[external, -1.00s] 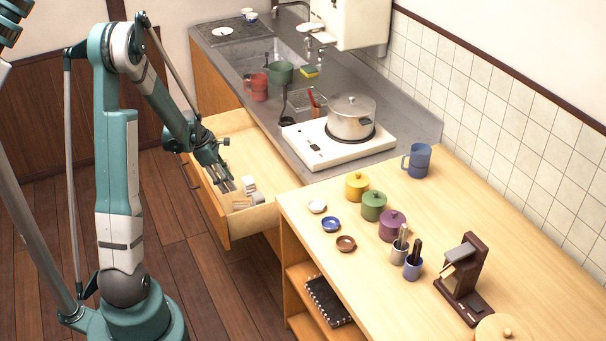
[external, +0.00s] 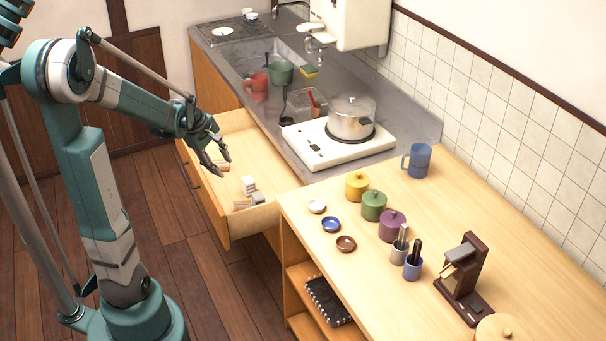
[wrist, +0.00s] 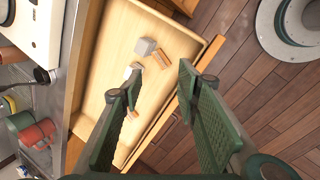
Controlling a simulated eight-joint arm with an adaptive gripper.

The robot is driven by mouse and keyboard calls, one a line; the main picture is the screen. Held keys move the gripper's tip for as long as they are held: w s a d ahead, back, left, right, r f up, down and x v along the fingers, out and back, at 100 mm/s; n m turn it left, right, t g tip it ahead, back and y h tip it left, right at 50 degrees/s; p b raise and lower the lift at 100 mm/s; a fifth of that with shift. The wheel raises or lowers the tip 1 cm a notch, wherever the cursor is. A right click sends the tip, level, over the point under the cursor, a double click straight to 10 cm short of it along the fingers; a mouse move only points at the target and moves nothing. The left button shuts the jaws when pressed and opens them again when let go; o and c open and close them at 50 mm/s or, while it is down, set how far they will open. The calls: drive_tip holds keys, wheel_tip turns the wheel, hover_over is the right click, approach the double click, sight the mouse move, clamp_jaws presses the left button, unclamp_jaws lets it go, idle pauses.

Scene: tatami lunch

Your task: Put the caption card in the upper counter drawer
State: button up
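The drawer (external: 262,222) under the counter is pulled open. It also shows in the wrist view (wrist: 114,42). Inside lie a white block (external: 249,184), a grey block (wrist: 144,47) and small tan wooden pieces (external: 242,204). One tan piece stands by the grey block in the wrist view (wrist: 162,58). I cannot tell which item, if any, is the caption card. My gripper (external: 221,168) is above the drawer, its fingers spread apart with nothing between them. In the wrist view my gripper (wrist: 160,75) is open too, and its left finger hides part of the drawer floor.
A hot plate (external: 310,150) with a pot (external: 351,118) stands on the counter beside the drawer. Jars, small dishes and a dark wooden stand (external: 462,270) occupy the table at the right. A red mug (external: 257,86) is by the sink. Open floor lies left of the drawer.

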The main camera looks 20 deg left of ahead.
drive_tip(key=s+r+m+t, duration=0.1)
drive_tip(key=s+r+m, duration=0.2)
drive_tip(key=s, duration=0.3)
drive_tip(key=s+d+r+m+t+y, duration=0.1)
drive_tip(key=s+r+m, duration=0.3)
drive_tip(key=s+m, duration=0.2)
drive_tip(key=s+d+r+m+t+y, duration=0.1)
drive_tip(key=s+r+m, duration=0.2)
drive_tip(key=s+m, duration=0.2)
drive_tip(key=shift+s+r+t, duration=0.3)
drive_tip(key=shift+s+r, duration=0.05)
drive_tip(key=shift+s, duration=1.2)
